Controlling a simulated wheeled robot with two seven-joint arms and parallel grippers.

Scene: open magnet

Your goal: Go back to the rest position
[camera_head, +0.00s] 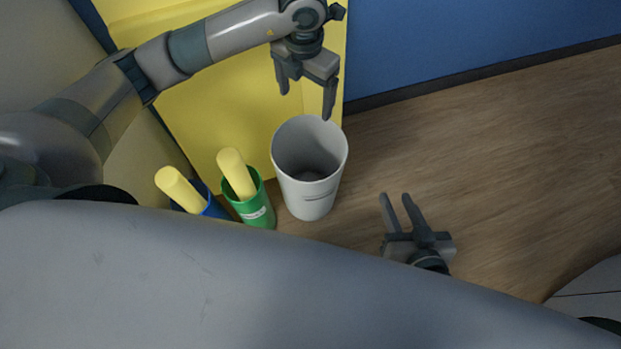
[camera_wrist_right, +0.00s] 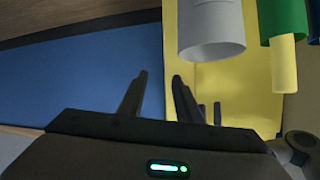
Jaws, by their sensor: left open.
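My left gripper (camera_head: 306,104) is at the top centre of the head view, pointing down with its fingers apart and nothing between them. It is just above the far rim of a grey bin. My right gripper (camera_head: 395,197) is low and right of the bin, apart from it. Its fingers also show in the right wrist view (camera_wrist_right: 160,75), with an empty gap between them. Neither gripper touches an object.
The open grey bin (camera_head: 309,190) looks empty. Left of it stand a green container (camera_head: 256,208) and a blue container (camera_head: 213,207), each with a yellow piece sticking out. A yellow panel (camera_head: 215,120) and blue wall (camera_head: 450,45) are behind. The wooden floor (camera_head: 510,150) is clear at right.

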